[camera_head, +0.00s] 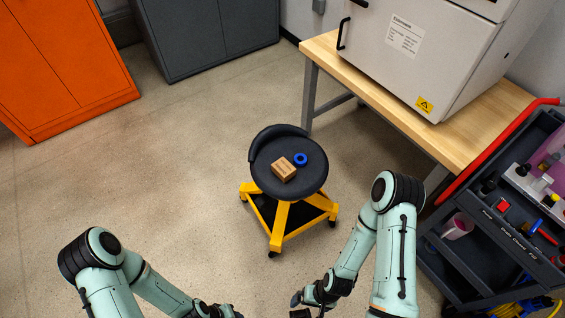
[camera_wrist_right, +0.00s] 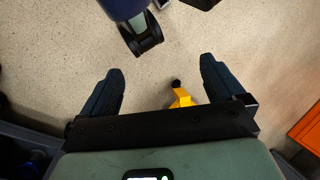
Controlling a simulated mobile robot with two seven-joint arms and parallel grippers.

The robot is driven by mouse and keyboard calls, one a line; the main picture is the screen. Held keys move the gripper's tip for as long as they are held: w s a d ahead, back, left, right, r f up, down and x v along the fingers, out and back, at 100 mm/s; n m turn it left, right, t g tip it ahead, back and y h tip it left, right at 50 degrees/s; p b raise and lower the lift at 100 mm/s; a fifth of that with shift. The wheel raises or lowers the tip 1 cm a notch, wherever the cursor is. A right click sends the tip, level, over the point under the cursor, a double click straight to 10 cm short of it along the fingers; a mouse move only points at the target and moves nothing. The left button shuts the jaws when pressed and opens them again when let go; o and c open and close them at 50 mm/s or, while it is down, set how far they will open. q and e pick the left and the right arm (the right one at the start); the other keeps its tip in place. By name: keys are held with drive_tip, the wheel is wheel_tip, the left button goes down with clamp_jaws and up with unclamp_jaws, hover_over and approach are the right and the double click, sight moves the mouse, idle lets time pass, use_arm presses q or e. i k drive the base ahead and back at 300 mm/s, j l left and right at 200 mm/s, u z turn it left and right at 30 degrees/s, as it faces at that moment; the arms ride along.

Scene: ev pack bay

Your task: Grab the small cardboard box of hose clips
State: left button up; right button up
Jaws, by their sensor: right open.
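The small cardboard box (camera_head: 283,169) sits on the dark round seat of a stool (camera_head: 303,186) in the middle of the head view. My right gripper (camera_head: 307,305) is at the bottom edge of the head view, well apart from the box and nearer to me. In the right wrist view my right gripper (camera_wrist_right: 160,85) is open, with nothing between its fingers. The box does not show in that view. My left gripper (camera_head: 222,312) is at the bottom edge of the head view, partly cut off, and its fingers do not show clearly.
A blue ring (camera_head: 301,160) lies beside the box on the seat. A wooden bench (camera_head: 467,150) with a white cabinet (camera_head: 410,60) stands at right. A dark tool cart (camera_head: 490,240) is at lower right. Open floor (camera_head: 170,170) lies left of the stool.

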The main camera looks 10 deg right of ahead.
sight(284, 171)
drive_tip(key=i+l+u, duration=0.15)
drive_tip(key=l+u, duration=0.25)
drive_tip(key=i+l+u, duration=0.1)
drive_tip(key=l+u, duration=0.7)
drive_tip(key=i, duration=0.05)
